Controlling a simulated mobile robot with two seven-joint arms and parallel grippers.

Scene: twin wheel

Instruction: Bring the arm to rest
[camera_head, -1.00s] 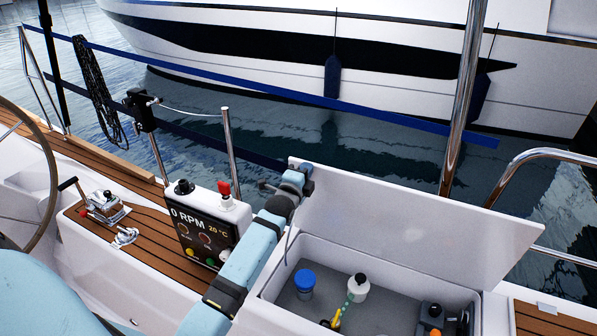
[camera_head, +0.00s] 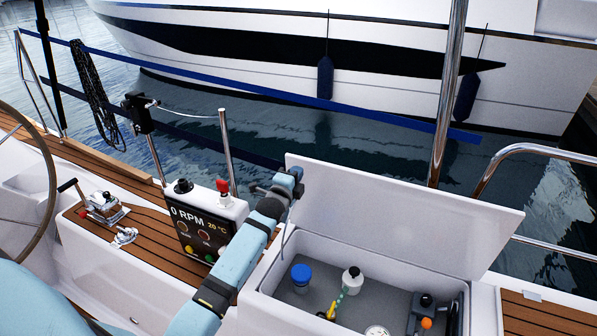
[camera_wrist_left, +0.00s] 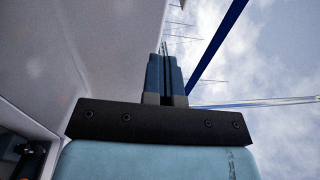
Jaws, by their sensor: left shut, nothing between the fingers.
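My left arm (camera_head: 235,255) is light blue and reaches up from the bottom of the head view. Its left gripper (camera_head: 291,178) is at the upper left corner of the raised white locker lid (camera_head: 400,215), in front of it in the picture. I cannot tell whether they touch. In the left wrist view the two dark blue fingers (camera_wrist_left: 165,75) are together and empty, with a pale panel on the left and sky on the right. My right gripper is not in view.
The open locker (camera_head: 350,262) holds a blue-lidded jar (camera_head: 301,277), a white bottle (camera_head: 352,280) and other items. Left of the arm stand an engine panel (camera_head: 197,232) with a red knob, a throttle lever (camera_head: 103,206) and a steering wheel (camera_head: 48,190). A steel post (camera_head: 447,100) rises behind the lid.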

